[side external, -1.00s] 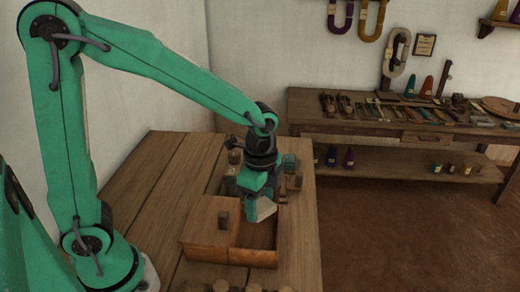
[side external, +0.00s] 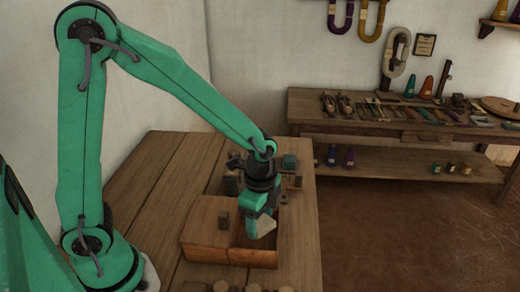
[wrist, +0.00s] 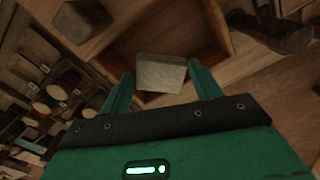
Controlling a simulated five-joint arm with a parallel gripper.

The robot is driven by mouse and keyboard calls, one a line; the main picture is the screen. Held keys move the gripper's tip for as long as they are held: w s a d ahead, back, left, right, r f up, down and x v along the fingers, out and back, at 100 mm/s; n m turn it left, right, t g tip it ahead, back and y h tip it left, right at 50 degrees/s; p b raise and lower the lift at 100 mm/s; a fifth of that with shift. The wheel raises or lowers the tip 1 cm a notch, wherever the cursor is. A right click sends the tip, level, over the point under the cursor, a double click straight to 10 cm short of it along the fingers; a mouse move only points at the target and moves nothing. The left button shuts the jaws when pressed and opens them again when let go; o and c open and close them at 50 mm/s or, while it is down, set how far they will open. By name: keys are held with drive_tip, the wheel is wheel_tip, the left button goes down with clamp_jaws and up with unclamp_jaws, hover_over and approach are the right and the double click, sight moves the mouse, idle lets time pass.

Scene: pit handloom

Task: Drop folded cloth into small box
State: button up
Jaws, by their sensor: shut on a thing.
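The folded cloth (side external: 265,228) is a small pale grey piece held between the fingers of my gripper (side external: 260,219). The wrist view shows the cloth (wrist: 161,74) between the two green fingertips (wrist: 160,88), with the box interior around and beyond it. The small wooden box (side external: 222,256) stands on the table, its left part covered by a lid with a knob and its right part open. My gripper points down over the open part, with the cloth at about rim height. Whether the cloth touches the box floor cannot be told.
The wooden table (side external: 160,190) is bare to the left of the box. Small blocks and other items (side external: 290,185) stand behind the box. Round wooden pieces (side external: 222,286) line the near edge. A workbench with tools (side external: 400,120) stands at the back right.

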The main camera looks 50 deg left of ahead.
drive_tip(key=shift+f, duration=0.2)
drive_tip(key=o, duration=1.1)
drive_tip(key=shift+r, duration=0.15)
wheel_tip(320, 180, up, 7)
drive_tip(key=shift+r, duration=0.3)
